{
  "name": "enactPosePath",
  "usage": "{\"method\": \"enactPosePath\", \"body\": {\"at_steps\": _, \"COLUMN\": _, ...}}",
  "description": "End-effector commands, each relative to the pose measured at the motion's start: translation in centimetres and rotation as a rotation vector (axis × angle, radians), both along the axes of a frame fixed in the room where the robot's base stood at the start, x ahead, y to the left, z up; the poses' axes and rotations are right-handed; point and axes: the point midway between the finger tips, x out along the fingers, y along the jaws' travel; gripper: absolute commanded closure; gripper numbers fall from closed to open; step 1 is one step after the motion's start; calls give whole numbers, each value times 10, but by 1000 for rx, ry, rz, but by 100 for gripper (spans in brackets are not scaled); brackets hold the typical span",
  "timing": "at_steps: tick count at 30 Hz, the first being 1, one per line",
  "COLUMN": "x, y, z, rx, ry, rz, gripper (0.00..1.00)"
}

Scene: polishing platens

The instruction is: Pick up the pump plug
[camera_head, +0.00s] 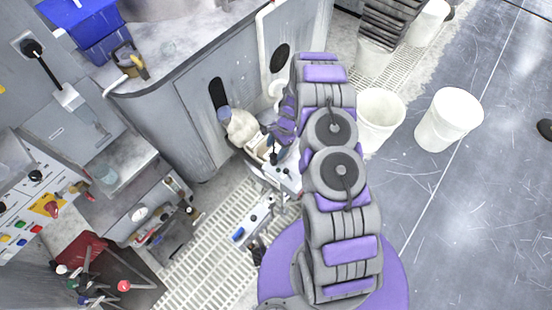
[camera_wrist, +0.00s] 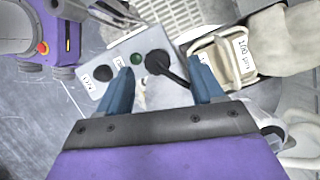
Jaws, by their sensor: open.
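In the wrist view, a round black plug (camera_wrist: 157,62) with a thick black cord sits on a small grey panel box (camera_wrist: 128,82). I take it for the pump plug. A green button (camera_wrist: 136,58) and another round black fitting (camera_wrist: 102,72) are beside it on the box. My gripper (camera_wrist: 161,72) is open, its two blue fingers on either side of the plug and cord, with nothing held. I cannot tell whether the fingers touch it. In the head view my gripper (camera_head: 273,143) is low beside the grey cabinet, and the plug is too small to make out.
A beige pump body (camera_wrist: 285,40) with a printed label stands right of the box. White buckets (camera_head: 449,119) stand on the floor at right. The grey cabinet (camera_head: 185,100) borders the arm on the left. Grating (camera_head: 215,240) covers the floor; open floor (camera_head: 480,220) lies far right.

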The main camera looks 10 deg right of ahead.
Motion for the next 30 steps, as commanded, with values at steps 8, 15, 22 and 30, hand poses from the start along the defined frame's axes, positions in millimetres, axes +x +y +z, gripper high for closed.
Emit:
{"method": "enactPosePath", "body": {"at_steps": 8, "x": -7, "y": -8, "z": -21, "rx": 26, "ry": -1, "rz": -2, "gripper": 33}}
{"method": "enactPosePath", "body": {"at_steps": 15, "x": -12, "y": 3, "z": -49, "rx": 25, "ry": 2, "rz": -2, "gripper": 33}}
{"method": "enactPosePath", "body": {"at_steps": 22, "x": -10, "y": 18, "z": -48, "rx": 4, "ry": 0, "rz": -1, "gripper": 35}}
{"method": "enactPosePath", "body": {"at_steps": 30, "x": -11, "y": 14, "z": -47, "rx": 9, "ry": -1, "rz": -2, "gripper": 61}}
